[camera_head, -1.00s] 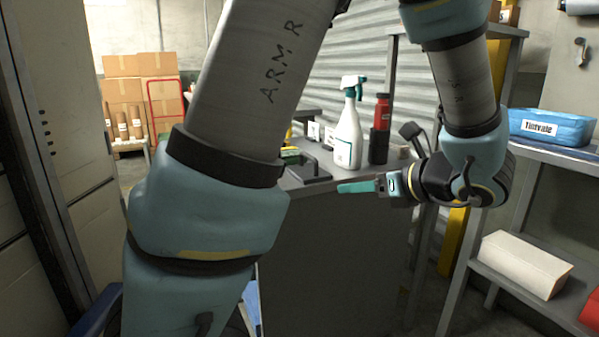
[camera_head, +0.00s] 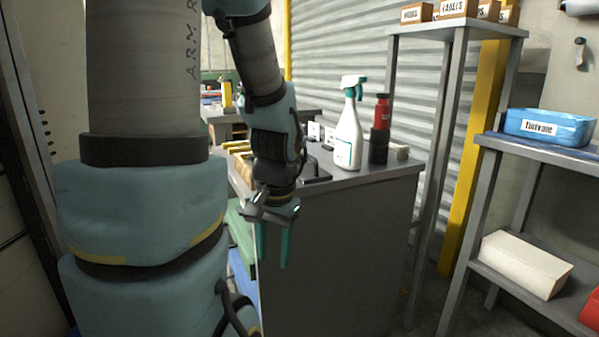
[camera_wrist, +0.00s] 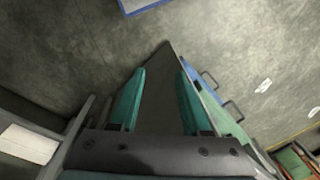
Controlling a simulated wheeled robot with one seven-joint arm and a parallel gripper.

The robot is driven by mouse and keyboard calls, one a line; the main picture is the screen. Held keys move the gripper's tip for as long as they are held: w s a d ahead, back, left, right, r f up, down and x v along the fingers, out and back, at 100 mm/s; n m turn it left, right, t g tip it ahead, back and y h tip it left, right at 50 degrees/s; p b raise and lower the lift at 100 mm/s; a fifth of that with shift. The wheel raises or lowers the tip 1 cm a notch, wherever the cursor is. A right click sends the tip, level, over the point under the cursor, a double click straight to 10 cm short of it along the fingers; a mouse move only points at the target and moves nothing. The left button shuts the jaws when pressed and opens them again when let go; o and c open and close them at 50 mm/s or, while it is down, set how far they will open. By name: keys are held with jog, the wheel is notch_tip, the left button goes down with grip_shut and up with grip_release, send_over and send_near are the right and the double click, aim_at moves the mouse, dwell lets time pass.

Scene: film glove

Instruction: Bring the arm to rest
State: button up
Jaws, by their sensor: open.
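My gripper (camera_head: 274,245) hangs pointing down in the head view, in front of the left front corner of the grey cabinet (camera_head: 340,240). Its two teal fingers are apart, with nothing between them. In the wrist view the open fingers (camera_wrist: 156,100) point towards the grey floor (camera_wrist: 90,40), with the cabinet's side between and beyond them. My arm folds down from the top of the head view, and its thick upper links fill the left part. They hide what is behind them.
On the cabinet top stand a white spray bottle (camera_head: 349,125) and a red-and-black bottle (camera_head: 380,130). To the right, a shelf holds a blue bin (camera_head: 548,128) and a white box (camera_head: 522,264). Open floor shows below the gripper in the wrist view.

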notch_tip(320, 180, up, 18)
jog(key=w+a+n+t+h+p, duration=0.1)
jog(key=n+p, duration=0.2)
jog(key=p, duration=1.5)
jog(key=shift+a+r+n, duration=0.15)
jog(key=shift+a+n, duration=0.25)
